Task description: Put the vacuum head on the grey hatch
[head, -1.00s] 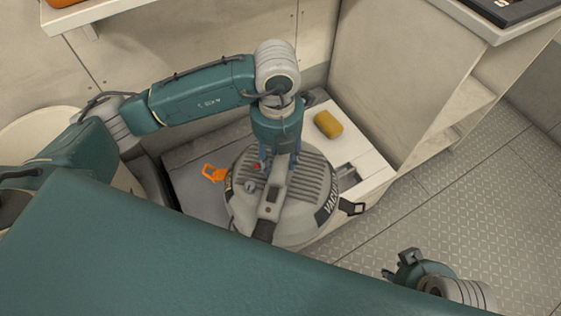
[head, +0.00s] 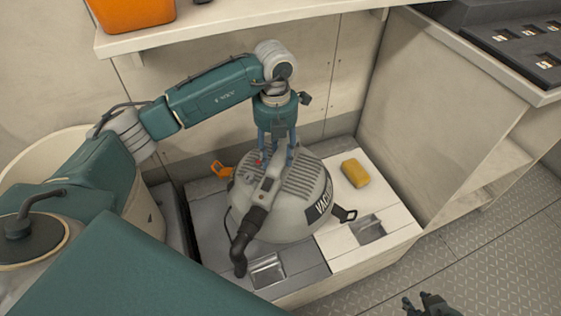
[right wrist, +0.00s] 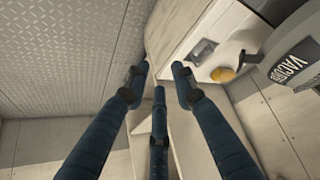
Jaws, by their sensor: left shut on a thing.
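The vacuum head (head: 304,176) is a grey dome with ribs, a "VACUUM" label and a black hose elbow (head: 243,243). It appears upright, mostly over the grey hatch (head: 307,265), whose latch shows in front of it. Its right side overlaps the edge of the white hatch. My left gripper (head: 275,160) is shut on its top from above. I cannot tell whether its underside touches the hatch. The vacuum head is partly seen in the right wrist view (right wrist: 295,65). My right gripper (head: 425,304) is low at the right; its fingers are apart and empty in the right wrist view (right wrist: 160,80).
A yellow sponge (head: 355,173) lies on the white hatch (head: 345,255), right of the vacuum head. An orange clip (head: 221,170) shows at the head's left edge. A shelf with an orange container (head: 132,13) is above. A cabinet (head: 440,120) stands at the right. The tread-plate floor is clear.

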